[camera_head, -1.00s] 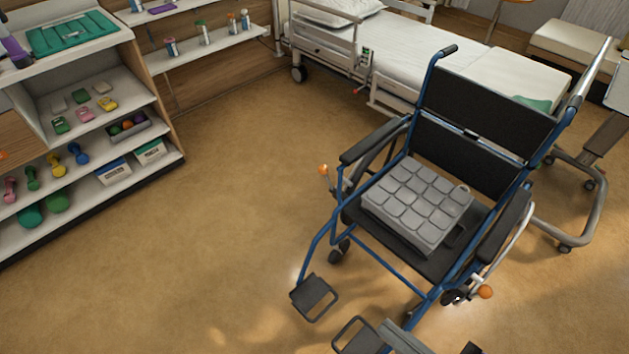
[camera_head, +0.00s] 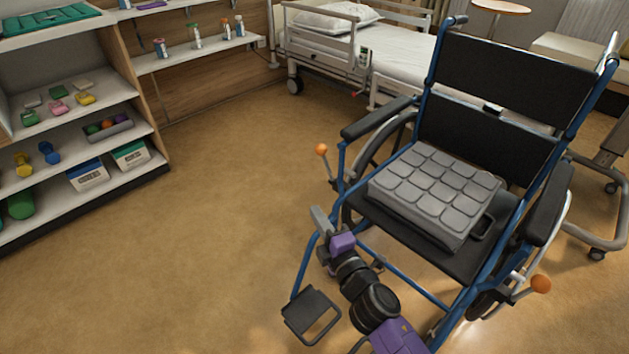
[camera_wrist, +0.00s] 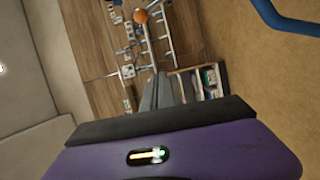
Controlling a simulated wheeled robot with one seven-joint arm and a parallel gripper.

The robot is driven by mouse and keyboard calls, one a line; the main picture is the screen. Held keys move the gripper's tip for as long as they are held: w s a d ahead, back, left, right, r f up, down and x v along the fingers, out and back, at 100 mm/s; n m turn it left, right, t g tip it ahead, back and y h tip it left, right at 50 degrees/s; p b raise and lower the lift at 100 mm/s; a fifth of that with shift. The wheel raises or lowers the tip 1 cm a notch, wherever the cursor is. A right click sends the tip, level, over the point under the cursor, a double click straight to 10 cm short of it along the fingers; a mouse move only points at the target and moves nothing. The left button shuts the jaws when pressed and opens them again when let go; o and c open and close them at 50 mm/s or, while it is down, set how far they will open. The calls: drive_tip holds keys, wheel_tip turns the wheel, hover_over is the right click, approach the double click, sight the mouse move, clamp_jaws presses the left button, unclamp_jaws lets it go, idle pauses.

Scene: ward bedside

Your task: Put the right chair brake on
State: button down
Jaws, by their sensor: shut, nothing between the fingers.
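The blue-framed wheelchair (camera_head: 430,215) faces me. A brake lever with an orange knob (camera_head: 321,149) stands near upright on its picture-left side, the chair's own right. The other brake's orange knob (camera_head: 540,284) is at picture right, its lever tilted outward. My gripper (camera_head: 319,217) is shut and empty, in front of the chair and below the picture-left knob in the head view, apart from it. In the wrist view an orange knob (camera_wrist: 140,16) shows beyond the shut fingers (camera_wrist: 163,92), with its lever partly visible.
A grey cushion (camera_head: 435,190) lies on the seat. A footrest (camera_head: 311,315) sticks out close to my arm. The armrest (camera_head: 377,118) is above the picture-left brake. Shelves (camera_head: 90,120) stand at left, a bed (camera_head: 400,60) behind. Floor between shelves and chair is clear.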

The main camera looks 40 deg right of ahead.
drive_tip(key=w+d+n+h+b, duration=0.1)
drive_tip(key=w+d+b, duration=0.1)
drive_tip(key=w+d, duration=0.2)
drive_tip(key=shift+w+d+n+h, duration=0.3)
drive_tip(key=shift+w+d+h, duration=0.1)
drive_tip(key=shift+w, duration=0.6)
drive_tip(key=shift+f, duration=0.1)
drive_tip(key=w+d+r+p, duration=0.1)
drive_tip(key=w+d, duration=0.6)
drive_tip(key=w, duration=0.1)
drive_tip(key=shift+w+d+r, duration=0.3)
drive_tip(key=shift+r+p, duration=0.1)
drive_tip(key=shift+p, duration=0.3)
